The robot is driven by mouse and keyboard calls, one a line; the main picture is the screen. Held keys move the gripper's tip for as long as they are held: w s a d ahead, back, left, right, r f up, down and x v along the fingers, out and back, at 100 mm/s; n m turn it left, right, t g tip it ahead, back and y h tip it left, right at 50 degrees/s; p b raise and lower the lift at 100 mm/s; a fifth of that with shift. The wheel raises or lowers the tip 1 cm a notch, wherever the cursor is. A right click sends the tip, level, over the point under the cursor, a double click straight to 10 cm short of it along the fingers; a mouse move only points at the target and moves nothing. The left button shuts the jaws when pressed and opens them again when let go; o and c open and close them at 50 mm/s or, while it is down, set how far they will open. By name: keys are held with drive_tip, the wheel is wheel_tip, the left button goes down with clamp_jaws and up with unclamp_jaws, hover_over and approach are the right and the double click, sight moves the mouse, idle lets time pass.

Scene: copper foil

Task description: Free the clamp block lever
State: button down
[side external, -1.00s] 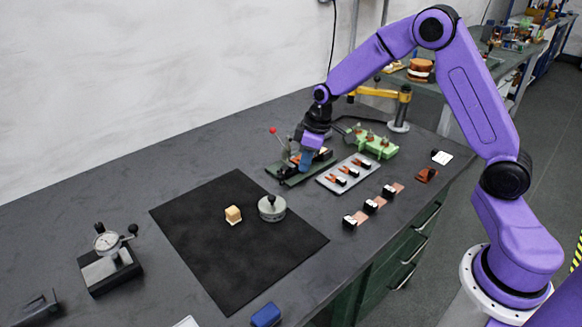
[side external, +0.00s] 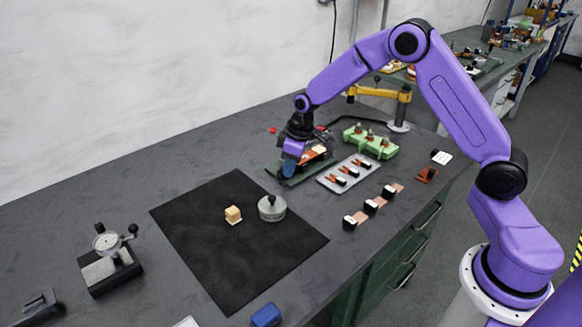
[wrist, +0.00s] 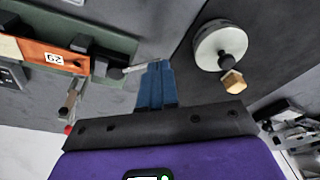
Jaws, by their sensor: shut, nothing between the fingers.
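The clamp block has a dark green base (side external: 322,168) and carries an orange-brown piece (side external: 316,153). In the wrist view its green base (wrist: 110,38) is at the upper left, with the orange piece (wrist: 45,54) bearing a white label. A lever with a red knob (side external: 272,130) rises behind the block; the knob also shows in the wrist view (wrist: 68,129). My gripper (side external: 288,174), with blue fingers, is low at the block's left end. Its shut fingers (wrist: 153,66) are beside a thin grey rod (wrist: 137,68); I cannot tell whether they touch.
A grey tray (side external: 329,181) and a green fixture (side external: 387,151) stand right of the block. A black mat (side external: 240,270) carries a round grey weight (side external: 272,212) and a small wooden block (side external: 233,214).

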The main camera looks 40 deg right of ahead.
drive_tip(key=shift+w+a+m, duration=0.3)
drive_tip(key=shift+w+a, duration=0.1)
drive_tip(key=shift+a, duration=0.15)
drive_tip(key=shift+s, duration=0.1)
drive_tip(key=s+d+r, duration=0.2)
drive_tip(key=s+r, duration=0.1)
drive_tip(key=r, duration=0.3)
drive_tip(key=s+d+r, duration=0.2)
drive_tip(key=r, duration=0.4)
drive_tip(key=w+a+x, duration=0.2)
drive_tip(key=x, duration=1)
drive_tip(key=shift+w, duration=0.25)
